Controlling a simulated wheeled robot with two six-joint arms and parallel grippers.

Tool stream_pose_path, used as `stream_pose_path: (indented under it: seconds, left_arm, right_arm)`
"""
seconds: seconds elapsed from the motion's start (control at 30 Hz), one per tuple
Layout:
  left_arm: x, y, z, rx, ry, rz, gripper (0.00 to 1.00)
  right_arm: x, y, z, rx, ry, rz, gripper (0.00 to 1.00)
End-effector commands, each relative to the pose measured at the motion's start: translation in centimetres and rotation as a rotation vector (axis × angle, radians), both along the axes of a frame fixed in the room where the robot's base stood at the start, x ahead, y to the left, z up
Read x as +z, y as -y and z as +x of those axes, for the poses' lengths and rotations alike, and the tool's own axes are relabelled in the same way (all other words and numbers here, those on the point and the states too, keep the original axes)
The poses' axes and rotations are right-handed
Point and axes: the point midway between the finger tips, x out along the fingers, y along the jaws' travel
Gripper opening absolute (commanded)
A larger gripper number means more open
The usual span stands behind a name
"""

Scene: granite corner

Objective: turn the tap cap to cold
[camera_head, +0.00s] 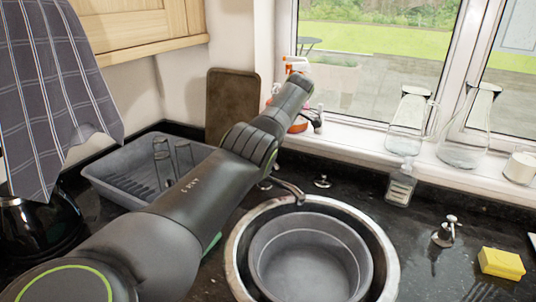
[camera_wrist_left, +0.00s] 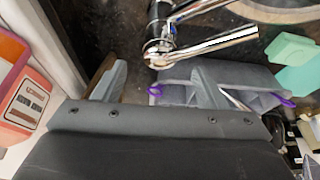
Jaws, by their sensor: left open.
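The chrome tap's curved spout (camera_head: 288,188) shows at the back of the round sink in the head view, with its base partly behind my left arm. In the left wrist view the tap (camera_wrist_left: 160,45) stands just beyond the fingers, its spout reaching right. I cannot make out the cap's hot or cold marks. My left gripper (camera_wrist_left: 155,72) is open, one finger on each side of the view, with the tap ahead of the gap and apart from both fingers. In the head view its jaws are mostly hidden by the arm. My right gripper is not in view.
A round sink (camera_head: 236,262) holds a grey basin (camera_head: 258,262). A grey drying rack (camera_head: 112,188) with glasses stands left. A soap bottle (camera_head: 400,187), glass flasks (camera_head: 462,150) on the sill and a yellow sponge (camera_head: 501,263) are right. A spray bottle (camera_head: 297,63) stands behind my arm.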

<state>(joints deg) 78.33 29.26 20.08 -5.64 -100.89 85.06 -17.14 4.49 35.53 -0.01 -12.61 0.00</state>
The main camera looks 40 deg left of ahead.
Motion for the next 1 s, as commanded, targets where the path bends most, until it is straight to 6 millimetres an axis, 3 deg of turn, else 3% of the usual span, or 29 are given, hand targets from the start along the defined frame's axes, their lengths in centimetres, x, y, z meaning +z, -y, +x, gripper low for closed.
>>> stream_pose_path:
  seconds: [0.23, 0.4, 0.63, 1.0]
  left_arm:
    - [5.3, 2.3, 0.5, -0.002, 0.000, -0.002, 0.66]
    - [8.4, 3.4, 0.6, -0.002, -0.003, -0.002, 0.66]
    - [10.0, 4.1, 0.8, -0.001, -0.005, -0.002, 0.66]
    - [10.2, 4.4, 0.9, -0.001, -0.003, -0.002, 0.66]
  right_arm:
    - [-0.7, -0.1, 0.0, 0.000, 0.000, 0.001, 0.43]
    - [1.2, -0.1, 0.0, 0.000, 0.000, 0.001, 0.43]
    - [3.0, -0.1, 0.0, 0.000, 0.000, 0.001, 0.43]
    - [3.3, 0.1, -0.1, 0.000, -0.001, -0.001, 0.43]
